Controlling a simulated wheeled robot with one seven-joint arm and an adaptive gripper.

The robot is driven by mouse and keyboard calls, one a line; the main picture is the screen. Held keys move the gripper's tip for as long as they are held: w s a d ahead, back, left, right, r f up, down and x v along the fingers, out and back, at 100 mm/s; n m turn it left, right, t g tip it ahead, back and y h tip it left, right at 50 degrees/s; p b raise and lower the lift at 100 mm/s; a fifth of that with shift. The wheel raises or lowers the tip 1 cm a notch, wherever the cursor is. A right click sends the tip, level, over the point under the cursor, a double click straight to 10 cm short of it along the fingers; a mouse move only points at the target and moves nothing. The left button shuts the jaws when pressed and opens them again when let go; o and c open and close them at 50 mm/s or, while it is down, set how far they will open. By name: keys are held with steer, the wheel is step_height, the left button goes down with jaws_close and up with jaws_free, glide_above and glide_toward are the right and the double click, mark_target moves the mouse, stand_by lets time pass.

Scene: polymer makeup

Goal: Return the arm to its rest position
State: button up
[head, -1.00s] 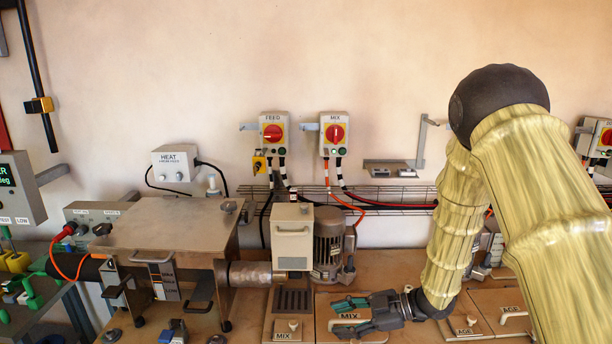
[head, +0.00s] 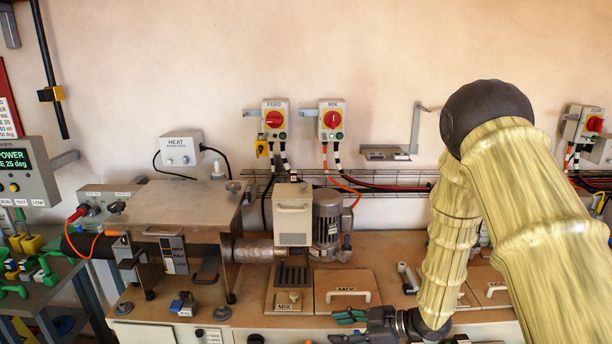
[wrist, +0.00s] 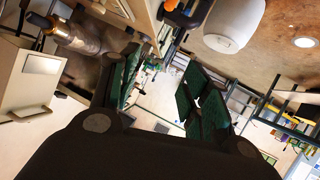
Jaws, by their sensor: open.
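My gripper (head: 349,326) is low at the front edge of the bench in the head view, right of centre, with its dark body and green finger pads pointing left. In the wrist view my gripper (wrist: 160,95) shows its two green-padded fingers spread apart with nothing between them. My arm in its yellow sleeve comes down from the right, with a dark round elbow at the top. It hides part of the bench and the hatches behind it.
The bench (head: 245,318) carries a metal-topped machine (head: 178,207), a motor (head: 327,222) and a MIX hatch (head: 342,285). FEED (head: 274,120) and MIX (head: 331,121) switch boxes hang on the wall. A side table (head: 45,285) with green clamps stands at left.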

steer(key=s+d+f+m+t+h+b, duration=0.1)
steer(key=s+d+f+m+h, duration=0.25)
steer(key=s+f+m, duration=0.55)
steer(key=s+d+f+m+h+b, duration=0.15)
steer(key=s+d+f+h, duration=0.35)
steer(key=f, duration=0.7)
steer(key=s+d+f+m+g+h, duration=0.2)
steer(key=s+f+m, duration=0.1)
steer(key=s, duration=0.8)
steer(key=s+d+f+m+g+h, duration=0.2)
steer(key=s+f+m+g, duration=0.1)
steer(key=s, duration=0.9)
steer(key=shift+s+d+f+m, duration=0.2)
steer(key=shift+d+f+m, duration=0.1)
steer(key=shift+d+m, duration=0.15)
